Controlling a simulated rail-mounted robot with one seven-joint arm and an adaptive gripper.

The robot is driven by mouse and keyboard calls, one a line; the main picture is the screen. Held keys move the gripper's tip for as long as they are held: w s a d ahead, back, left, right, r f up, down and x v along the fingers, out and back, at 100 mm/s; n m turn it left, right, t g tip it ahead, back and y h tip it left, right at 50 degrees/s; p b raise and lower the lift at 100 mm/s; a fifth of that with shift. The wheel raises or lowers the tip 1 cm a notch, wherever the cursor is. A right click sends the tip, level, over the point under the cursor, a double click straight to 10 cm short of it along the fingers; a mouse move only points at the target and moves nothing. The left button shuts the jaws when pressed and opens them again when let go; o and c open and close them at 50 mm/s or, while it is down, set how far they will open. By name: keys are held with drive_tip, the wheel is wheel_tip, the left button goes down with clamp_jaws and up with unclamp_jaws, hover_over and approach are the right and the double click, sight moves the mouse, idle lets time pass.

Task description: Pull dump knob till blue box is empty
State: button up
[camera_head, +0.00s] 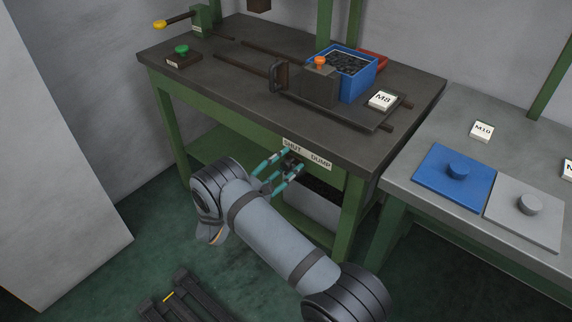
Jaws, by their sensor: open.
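The blue box (359,85) stands on the dark bench top, and many small dark pieces (346,62) are in it. A label reading SHUT and DUMP (307,154) is on the bench's front edge. A small dark part (292,166) below the label, between my fingertips, looks like the dump knob; it is partly hidden. My gripper (281,170), with teal fingers, is open around or just in front of this part. I cannot tell whether the fingers touch it.
A dark block with an orange knob (319,62) stands beside the blue box, near an M8 card (383,100). A pale bin (312,213) sits under the bench. A grey table (420,190) with blue and grey lidded plates adjoins at right.

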drive_tip(key=shift+c, duration=1.1)
clamp_jaws()
